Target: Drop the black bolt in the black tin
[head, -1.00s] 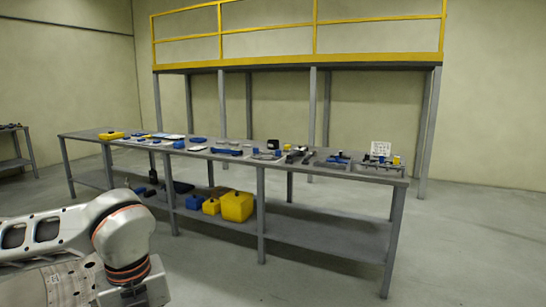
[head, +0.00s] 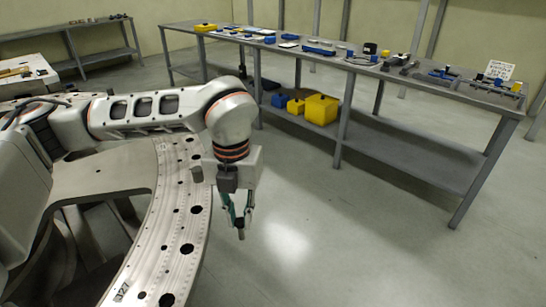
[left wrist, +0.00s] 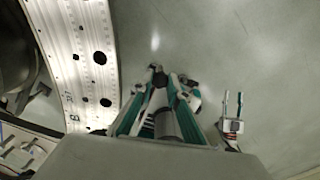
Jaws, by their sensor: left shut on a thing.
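My left gripper (head: 238,223) hangs over the floor just right of the curved metal plate in the head view. Its fingers are closed on a small dark thing, which I take to be the black bolt (left wrist: 158,77); the fingers hide most of it. My right gripper (left wrist: 232,103) shows small at the right of the left wrist view, its two fingers apart and empty. A small black thing (head: 369,48) stands on the far table; it is too small to tell whether it is the black tin.
The curved turret plate (head: 178,225), pierced with holes, fills the lower left. The long grey table (head: 445,92) at the back carries several blue and grey parts. Blue and yellow boxes (head: 321,109) sit on its lower shelf. The floor between is clear.

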